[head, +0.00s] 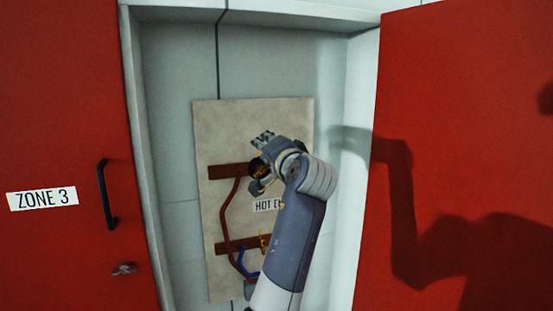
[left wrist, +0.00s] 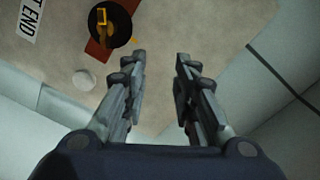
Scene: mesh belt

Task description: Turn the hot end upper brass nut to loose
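The upper fitting sits on the upper dark red bracket (head: 226,171) of the HOT END panel (head: 300,118). Its round black disc (head: 256,168) is partly hidden by my gripper. In the left wrist view the black disc (left wrist: 121,30) shows a yellow brass piece (left wrist: 102,18) on it, near the top edge. My left gripper (head: 258,163) is in front of this fitting with its fingers apart. In the left wrist view the open fingers (left wrist: 161,55) hold nothing, and the disc lies beyond and left of the left fingertip. My right gripper is in neither view.
A lower bracket (head: 232,247) carries another brass fitting (head: 264,242), a brown-red pipe (head: 223,220) and a blue pipe (head: 241,262). A pale round knob (left wrist: 86,80) shows on the panel. Red doors (head: 60,110) flank the recess, one with a black handle (head: 106,195).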

